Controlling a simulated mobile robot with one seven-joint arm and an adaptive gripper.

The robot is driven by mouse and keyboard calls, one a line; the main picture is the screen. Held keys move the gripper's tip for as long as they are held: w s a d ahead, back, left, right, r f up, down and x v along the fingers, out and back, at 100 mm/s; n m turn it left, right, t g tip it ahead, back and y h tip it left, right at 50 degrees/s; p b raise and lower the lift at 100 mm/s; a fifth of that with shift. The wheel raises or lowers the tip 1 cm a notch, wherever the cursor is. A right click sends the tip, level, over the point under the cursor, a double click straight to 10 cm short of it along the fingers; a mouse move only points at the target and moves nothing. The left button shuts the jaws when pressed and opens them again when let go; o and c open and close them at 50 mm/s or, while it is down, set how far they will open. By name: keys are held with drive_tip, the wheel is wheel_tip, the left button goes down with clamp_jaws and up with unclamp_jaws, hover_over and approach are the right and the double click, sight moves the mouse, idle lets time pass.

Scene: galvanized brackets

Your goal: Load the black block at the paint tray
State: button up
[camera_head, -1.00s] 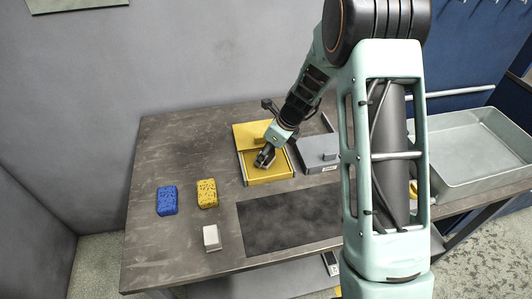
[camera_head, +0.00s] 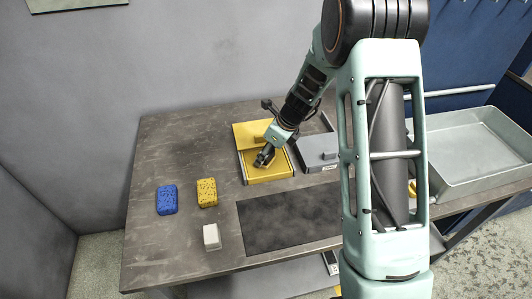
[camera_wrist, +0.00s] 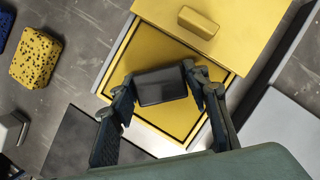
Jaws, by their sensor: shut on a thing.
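My gripper (camera_wrist: 161,90) is shut on a black block (camera_wrist: 161,86), with one finger against each short end. In the wrist view the block lies over the open yellow interior of a box (camera_wrist: 150,50); whether it touches the floor there is unclear. In the head view my gripper (camera_head: 263,161) is down inside this yellow box (camera_head: 270,177), and the block is hardly visible. A large grey metal tray (camera_head: 470,148), which looks empty, stands at the right, partly behind my arm. I cannot tell if it is the paint tray.
The yellow lid (camera_wrist: 250,20) with a raised handle covers the box's far part. A grey box (camera_head: 318,152) stands just right of it. A blue sponge (camera_head: 167,199), a yellow sponge (camera_head: 206,192) and a white block (camera_head: 211,237) lie left. A dark mat (camera_head: 288,221) lies in front.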

idle(0.3)
wheel_tip(320, 180, up, 7)
drive_tip(key=p, duration=0.6)
idle(0.9)
